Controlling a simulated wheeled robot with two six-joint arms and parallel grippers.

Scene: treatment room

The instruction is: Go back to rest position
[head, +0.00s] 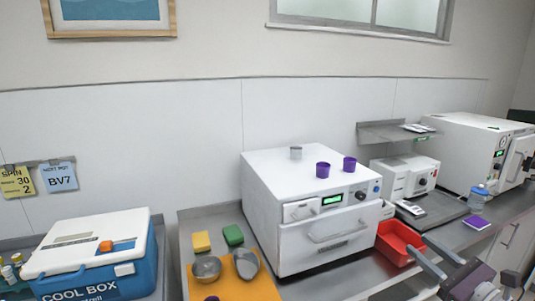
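My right gripper (423,246) shows at the lower right corner. Its two grey fingers are spread apart with nothing between them. In the picture it is just right of and below a red tray (391,250), and I cannot tell how far above the bench it is. My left gripper is out of view.
A white machine (275,200) with two purple cups (322,170) and a metal cup (295,153) on top stands mid-bench. An orange mat (258,290) with metal bowls (206,268) lies left of it. A blue cool box (145,268) is at the left.

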